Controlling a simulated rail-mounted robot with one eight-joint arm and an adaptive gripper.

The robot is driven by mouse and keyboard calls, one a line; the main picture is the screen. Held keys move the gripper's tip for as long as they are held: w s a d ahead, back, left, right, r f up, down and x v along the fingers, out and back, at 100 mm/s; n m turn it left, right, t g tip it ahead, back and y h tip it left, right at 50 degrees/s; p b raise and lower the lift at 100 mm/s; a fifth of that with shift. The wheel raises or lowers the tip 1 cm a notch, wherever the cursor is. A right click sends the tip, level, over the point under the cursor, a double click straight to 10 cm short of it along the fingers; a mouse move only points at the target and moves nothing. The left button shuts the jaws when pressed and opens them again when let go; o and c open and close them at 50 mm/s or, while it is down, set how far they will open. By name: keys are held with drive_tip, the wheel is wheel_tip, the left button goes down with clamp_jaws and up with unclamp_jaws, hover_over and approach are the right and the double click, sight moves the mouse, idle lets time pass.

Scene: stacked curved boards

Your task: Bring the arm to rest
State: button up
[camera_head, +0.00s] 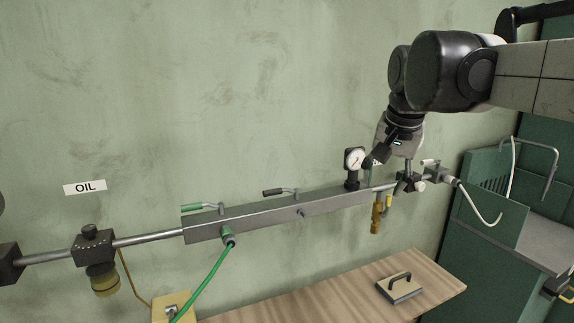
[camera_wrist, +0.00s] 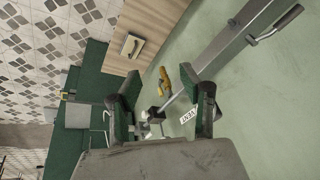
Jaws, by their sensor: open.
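My gripper (camera_head: 388,168) is at the right end of the grey manifold bar (camera_head: 275,214), close to the pipe and its fittings in the head view. In the wrist view my gripper (camera_wrist: 165,92) has its two dark green-black fingers spread apart, with nothing clamped between them. The pipe and a small fitting show in the gap between the fingers. I cannot tell whether the fingers touch them. My arm comes in from the upper right in the head view and bends down to the gripper.
A pressure gauge (camera_head: 354,160) stands on the bar just left of my gripper. A brass valve (camera_head: 376,214) hangs below. A wooden bench (camera_head: 330,297) carries a handled block (camera_head: 401,290). A green cabinet (camera_head: 490,250) is at right. The wall at upper left is clear.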

drive_tip(key=s+f+n+t+b, duration=0.3)
drive_tip(key=s+f+n+b, duration=0.1)
drive_tip(key=s+f, duration=1.7)
wheel_tip(320, 180, down, 2)
drive_tip(key=shift+n, duration=0.7)
drive_tip(key=shift+s, duration=0.1)
